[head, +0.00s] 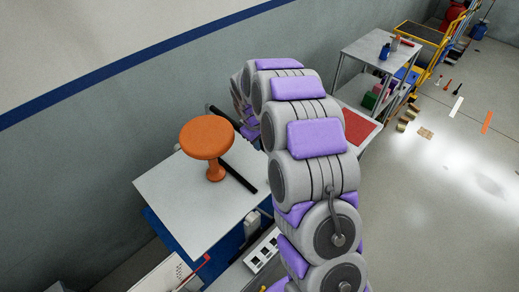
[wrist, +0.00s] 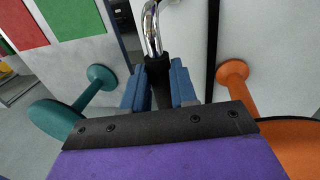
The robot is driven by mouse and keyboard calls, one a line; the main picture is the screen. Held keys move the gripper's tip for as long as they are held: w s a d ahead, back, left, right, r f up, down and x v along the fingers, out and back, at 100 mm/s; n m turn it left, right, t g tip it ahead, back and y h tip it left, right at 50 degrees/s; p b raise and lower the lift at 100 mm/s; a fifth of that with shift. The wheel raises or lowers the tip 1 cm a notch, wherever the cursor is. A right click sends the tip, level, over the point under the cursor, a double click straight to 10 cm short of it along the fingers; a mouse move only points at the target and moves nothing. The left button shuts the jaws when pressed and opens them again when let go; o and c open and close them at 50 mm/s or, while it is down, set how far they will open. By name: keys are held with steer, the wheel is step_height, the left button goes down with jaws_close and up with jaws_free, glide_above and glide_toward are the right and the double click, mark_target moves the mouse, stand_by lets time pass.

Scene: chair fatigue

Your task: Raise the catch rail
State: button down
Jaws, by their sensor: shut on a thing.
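In the wrist view, my gripper (wrist: 159,72) has its blue fingers shut on a black grip (wrist: 158,88) with a bent chrome bar (wrist: 152,32) rising from it. I cannot tell for certain that this is the catch rail. In the head view, my arm's links hide the gripper and what it holds. A black bar (head: 238,178) lies across the pale table beside the orange stool-shaped piece (head: 207,137). A black strip also shows right of the fingers in the wrist view (wrist: 212,45).
The orange piece stands upright on the pale table (head: 175,212). A teal one (wrist: 58,122) shows left of my gripper. A white power strip (head: 262,254) is near the table's front edge. A grey bench (head: 365,50) stands at the back; open floor lies at right.

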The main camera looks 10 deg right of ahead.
step_height(320, 180, up, 5)
steer(key=shift+w+f+p, duration=0.1)
steer(key=shift+p, duration=0.35)
steer(key=shift+w, duration=0.1)
steer(key=c, duration=1.2)
jaws_free()
steer(key=shift+c, duration=0.2)
steer(key=shift+o, duration=0.7)
steer(key=shift+s+r, duration=0.2)
steer(key=shift+o, duration=1)
steer(key=shift+w+f, duration=0.1)
steer(key=shift+f, duration=0.1)
steer(key=s+a+r, duration=0.1)
steer(key=a+r, duration=0.2)
steer(key=r, duration=1.4)
steer(key=shift+s+p, duration=0.4)
